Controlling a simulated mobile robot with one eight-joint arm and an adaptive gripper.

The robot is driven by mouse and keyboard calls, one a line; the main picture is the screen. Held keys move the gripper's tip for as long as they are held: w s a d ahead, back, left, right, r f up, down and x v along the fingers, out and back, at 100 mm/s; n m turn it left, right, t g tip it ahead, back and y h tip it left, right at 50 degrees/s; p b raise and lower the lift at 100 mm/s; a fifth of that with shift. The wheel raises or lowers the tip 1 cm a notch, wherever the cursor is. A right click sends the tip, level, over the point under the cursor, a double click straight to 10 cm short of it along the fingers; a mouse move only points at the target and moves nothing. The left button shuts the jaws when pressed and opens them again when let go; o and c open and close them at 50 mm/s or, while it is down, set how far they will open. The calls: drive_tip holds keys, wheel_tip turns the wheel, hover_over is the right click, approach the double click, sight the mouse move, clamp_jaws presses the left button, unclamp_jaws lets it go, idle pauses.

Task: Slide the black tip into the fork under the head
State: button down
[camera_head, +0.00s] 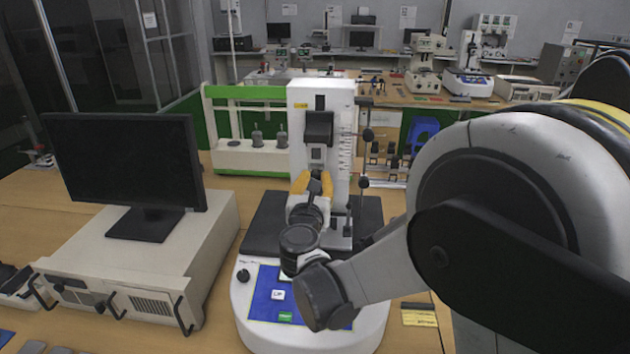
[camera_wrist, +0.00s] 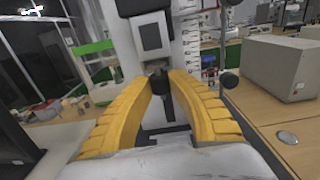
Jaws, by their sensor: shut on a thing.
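A white upright tester (camera_head: 345,110) stands on the table, with a black head (camera_head: 319,128) on its column. A small grey-white block (camera_head: 316,155) sits under the head; in the wrist view this block (camera_wrist: 151,38) is just beyond the fingertips. My gripper (camera_head: 313,178) has yellow fingers and is directly in front of the column, below the head. In the wrist view my gripper (camera_wrist: 160,74) is shut on the small black tip (camera_wrist: 159,84). The tip is close to the block's underside; whether it touches or sits in the fork cannot be told.
A monitor (camera_head: 128,165) on a beige case (camera_head: 150,255) stands to the left. A green-framed rack (camera_head: 245,95) is behind. A thin rod with black knobs (camera_head: 366,135) stands close to the column's right side. The tester's blue panel (camera_head: 265,300) is below my arm.

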drive_tip(key=shift+w+d, duration=0.1)
drive_tip(key=shift+w, duration=0.3)
drive_tip(key=shift+w+d, duration=0.15)
drive_tip(key=shift+w, duration=0.6)
idle(0.4)
drive_tip(key=c, duration=1.2)
unclamp_jaws()
drive_tip(key=shift+c, duration=0.2)
